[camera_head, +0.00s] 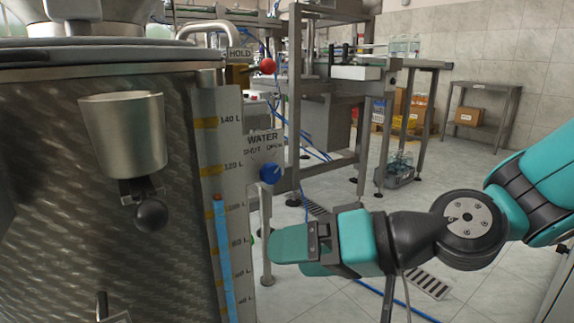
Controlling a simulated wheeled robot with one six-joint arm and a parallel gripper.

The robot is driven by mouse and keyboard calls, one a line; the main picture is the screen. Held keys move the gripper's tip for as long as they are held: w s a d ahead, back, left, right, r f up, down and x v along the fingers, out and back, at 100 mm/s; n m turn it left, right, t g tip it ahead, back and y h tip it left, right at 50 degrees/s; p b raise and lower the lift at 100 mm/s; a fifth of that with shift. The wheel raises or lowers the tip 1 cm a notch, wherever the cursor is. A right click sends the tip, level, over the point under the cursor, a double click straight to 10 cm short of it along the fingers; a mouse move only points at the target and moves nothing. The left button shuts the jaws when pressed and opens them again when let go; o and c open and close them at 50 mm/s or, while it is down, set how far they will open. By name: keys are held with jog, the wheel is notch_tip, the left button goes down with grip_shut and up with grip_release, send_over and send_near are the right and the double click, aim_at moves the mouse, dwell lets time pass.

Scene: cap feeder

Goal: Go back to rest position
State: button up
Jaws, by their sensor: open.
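My gripper (290,252) is in the lower middle of the head view, at the end of my teal and black arm, which comes in from the right edge. Its two teal fingers point left and are open, with nothing seen between them. It is in front of a steel frame leg, a little right of the tank's level gauge (228,255). No contact with the gauge can be made out.
A large steel tank (60,200) fills the left side. A blue water knob (270,173) and a red ball handle (267,66) stick out near its right edge. A metal conveyor frame (293,110) stands behind.

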jog(key=s+d+f+n+g+h, duration=0.2)
jog(key=s+d+n+g+h, duration=0.15)
jog(key=s+d+h, duration=0.8)
notch_tip(320, 180, up, 37)
jog(key=w+d+y+p, duration=0.1)
jog(key=y+p, duration=0.1)
jog(key=p, duration=3.5)
jog(key=shift+w+m+p, duration=0.3)
jog(key=shift+m+p, duration=0.05)
jog(key=shift+p, duration=0.05)
jog(key=shift+g+y, duration=0.25)
